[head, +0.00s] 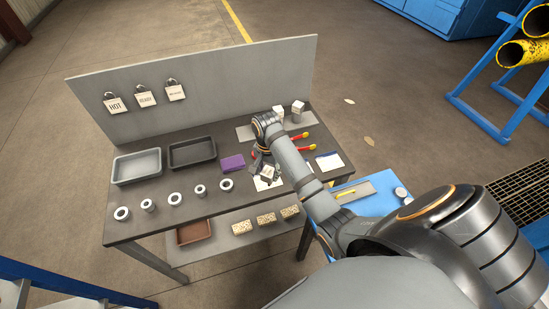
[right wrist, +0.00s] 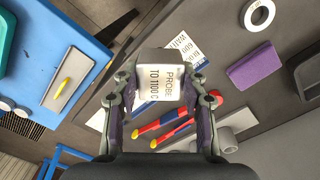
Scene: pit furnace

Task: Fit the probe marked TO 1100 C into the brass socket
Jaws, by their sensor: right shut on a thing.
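The probe (right wrist: 160,80) has a pale block-shaped head with a label reading PROBE TO 1100 C. It sits between the fingers of my right gripper (right wrist: 162,92), which is shut on it. In the head view my right gripper (head: 264,168) is small and points down over the dark bench, with the pale probe head (head: 268,172) just below it. The probe appears held above the bench and the printed card. The rest of the probe is hidden behind its head in the right wrist view. I cannot pick out the brass socket. My left gripper is not in view.
On the bench (head: 215,205) are a grey tray (head: 137,180), a dark tray (head: 192,163), a purple block (head: 233,162), several white-ended rings along the front and red-and-yellow tools (right wrist: 165,120). Two pale-topped blocks stand on the back plate (head: 243,132). A blue table (head: 375,206) adjoins on the right.

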